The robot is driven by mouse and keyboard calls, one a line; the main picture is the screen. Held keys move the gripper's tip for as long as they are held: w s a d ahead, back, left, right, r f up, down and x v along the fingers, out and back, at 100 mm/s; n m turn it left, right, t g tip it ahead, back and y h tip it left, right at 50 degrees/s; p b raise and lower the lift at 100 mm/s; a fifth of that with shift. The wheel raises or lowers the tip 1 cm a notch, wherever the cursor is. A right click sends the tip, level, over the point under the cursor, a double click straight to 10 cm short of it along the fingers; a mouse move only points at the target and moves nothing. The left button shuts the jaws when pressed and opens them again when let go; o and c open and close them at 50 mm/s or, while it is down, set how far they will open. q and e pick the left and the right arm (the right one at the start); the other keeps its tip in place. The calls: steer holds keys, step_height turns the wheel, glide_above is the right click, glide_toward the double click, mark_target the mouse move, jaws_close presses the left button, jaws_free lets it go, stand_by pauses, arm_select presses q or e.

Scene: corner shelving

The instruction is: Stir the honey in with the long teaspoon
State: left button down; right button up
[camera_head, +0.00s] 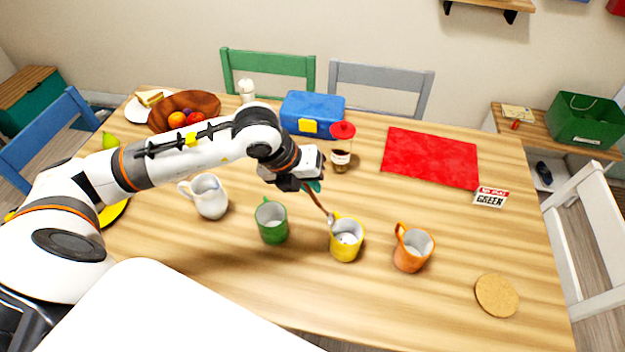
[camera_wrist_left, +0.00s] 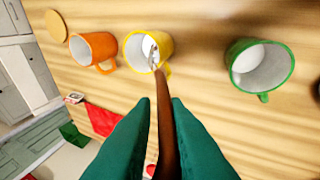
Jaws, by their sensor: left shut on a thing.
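My left gripper (camera_head: 312,186) is shut on the brown handle of the long teaspoon (camera_head: 318,200). In the left wrist view, its green fingers (camera_wrist_left: 160,115) close around the handle of the teaspoon (camera_wrist_left: 160,90). The spoon slants down and its silver end reaches the mouth of the yellow mug (camera_head: 346,248). In the left wrist view, the spoon's end overlaps the white inside of the yellow mug (camera_wrist_left: 134,62). Whether it touches the mug's bottom, I cannot tell. A jar with a red lid (camera_head: 341,160), perhaps the honey, stands behind the gripper. My right gripper is not in view.
A green mug (camera_head: 272,232) stands left of the yellow mug and an orange mug (camera_head: 408,258) right of it. A white jug (camera_head: 209,205), blue lunch box (camera_head: 312,104), red mat (camera_head: 430,157), small sign (camera_head: 490,197) and cork coaster (camera_head: 496,295) also sit on the table.

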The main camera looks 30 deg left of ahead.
mark_target(324, 210)
arm_select(q)
steer(key=f+b, duration=0.1)
steer(key=d+f+b, duration=0.1)
steer(key=f, duration=0.1)
steer(key=shift+w+d, duration=0.1)
steer(key=shift+w, duration=0.1)
steer(key=shift+w+d+f+b, duration=0.1)
steer(key=shift+d+f+b, duration=0.3)
steer(key=shift+f+b, duration=0.55)
steer(key=shift+w+d+f+b, duration=0.15)
steer(key=shift+d+f+b, duration=0.25)
steer(key=shift+f+b, duration=0.55)
steer(key=shift+w+d+f+b, duration=0.1)
steer(key=shift+d+f+b, duration=0.3)
steer(key=shift+f+b, duration=0.55)
steer(key=shift+a, duration=0.15)
